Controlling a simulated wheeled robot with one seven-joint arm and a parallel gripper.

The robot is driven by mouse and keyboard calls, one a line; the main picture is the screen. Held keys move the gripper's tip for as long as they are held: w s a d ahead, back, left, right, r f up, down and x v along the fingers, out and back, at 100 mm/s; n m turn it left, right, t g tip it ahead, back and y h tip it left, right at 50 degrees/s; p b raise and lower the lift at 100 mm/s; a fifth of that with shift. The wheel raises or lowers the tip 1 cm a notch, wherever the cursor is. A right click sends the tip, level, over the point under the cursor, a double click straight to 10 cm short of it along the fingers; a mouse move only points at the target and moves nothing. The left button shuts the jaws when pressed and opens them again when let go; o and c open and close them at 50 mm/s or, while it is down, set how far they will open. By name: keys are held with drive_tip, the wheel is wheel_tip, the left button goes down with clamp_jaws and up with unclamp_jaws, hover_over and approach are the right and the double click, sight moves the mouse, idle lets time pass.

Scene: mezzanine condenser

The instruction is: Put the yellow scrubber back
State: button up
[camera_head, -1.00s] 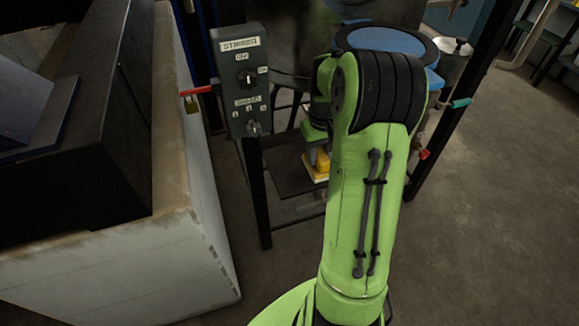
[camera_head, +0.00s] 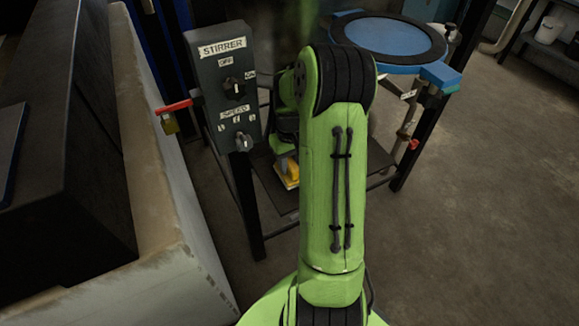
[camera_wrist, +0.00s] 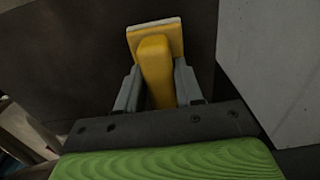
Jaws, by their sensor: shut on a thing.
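The yellow scrubber (camera_wrist: 157,70) is between the two grey fingers of my gripper (camera_wrist: 158,90) in the wrist view. The fingers are shut on its yellow handle, and its flat pad with a pale edge points away from my gripper. In the head view part of the scrubber (camera_head: 288,170) shows just left of my green arm, low within the black frame of the stirrer stand. My arm hides most of my gripper there. I cannot tell whether the scrubber touches anything below it.
A grey stirrer control box (camera_head: 228,90) with knobs stands on the black frame. A red handle with a padlock (camera_head: 170,124) juts out at its left. A pale block wall (camera_head: 165,240) is on the left. A blue ring (camera_head: 390,38) is behind my arm.

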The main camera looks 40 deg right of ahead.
sight(291, 161)
drive_tip(key=shift+f, duration=0.6)
drive_tip(key=o, duration=1)
drive_tip(key=shift+r, duration=0.1)
wheel_tip(291, 161, up, 12)
drive_tip(key=p, duration=0.3)
